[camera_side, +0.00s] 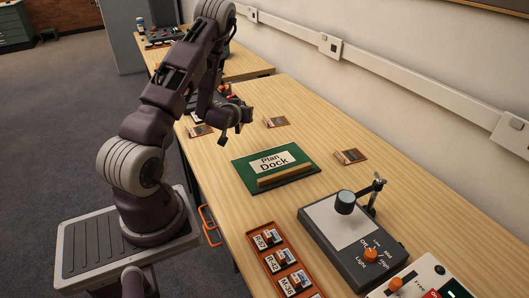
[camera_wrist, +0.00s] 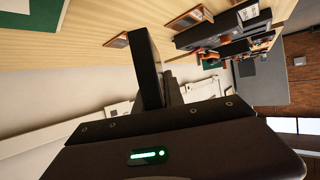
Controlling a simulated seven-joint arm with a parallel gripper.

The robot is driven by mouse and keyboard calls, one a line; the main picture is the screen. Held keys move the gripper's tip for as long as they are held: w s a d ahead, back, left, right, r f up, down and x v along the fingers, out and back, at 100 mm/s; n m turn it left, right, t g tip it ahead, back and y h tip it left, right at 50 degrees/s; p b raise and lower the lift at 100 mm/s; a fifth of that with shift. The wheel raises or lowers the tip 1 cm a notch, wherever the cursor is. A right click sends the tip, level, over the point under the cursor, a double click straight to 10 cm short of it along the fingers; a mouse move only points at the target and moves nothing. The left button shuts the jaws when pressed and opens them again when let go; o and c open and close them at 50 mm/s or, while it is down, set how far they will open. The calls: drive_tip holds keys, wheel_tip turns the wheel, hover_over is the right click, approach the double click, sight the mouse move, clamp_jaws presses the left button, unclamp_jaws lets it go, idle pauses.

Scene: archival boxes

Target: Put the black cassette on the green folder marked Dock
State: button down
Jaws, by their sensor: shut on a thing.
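The green folder (camera_side: 246,178) lies on the wooden table, with a white label reading "Plan Dock" and a tan strip along its near side. Its corner shows at the top left of the wrist view (camera_wrist: 57,20). My gripper (camera_side: 235,128) is above the table, behind the folder and a little to its left in the side view. It is shut on a black block, which I take to be the black cassette (camera_wrist: 146,62), and holds it clear of the folder. In the side view the dark cassette is hard to tell from my dark fingers.
Small brown card holders (camera_side: 350,157) (camera_side: 276,121) (camera_side: 200,130) stand around the folder. A grey device with a knob and lamp (camera_side: 347,230) and an orange tray of labelled items (camera_side: 283,262) are nearer. Dark equipment stands behind my gripper. The table right of the folder is partly clear.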

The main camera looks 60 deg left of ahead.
drive_tip(key=w+d+m+t+h, duration=0.4)
drive_tip(key=w+d+m, duration=0.1)
drive_tip(key=w+d, duration=0.15)
drive_tip(key=m+t+h, duration=0.2)
drive_tip(key=m+h, duration=0.4)
drive_tip(key=h, duration=0.1)
hover_over(282, 162)
wheel_tip(282, 162, down, 9)
drive_tip(key=shift+r, duration=0.15)
drive_tip(key=c, duration=1.4)
unclamp_jaws()
drive_tip(key=shift+c, duration=0.2)
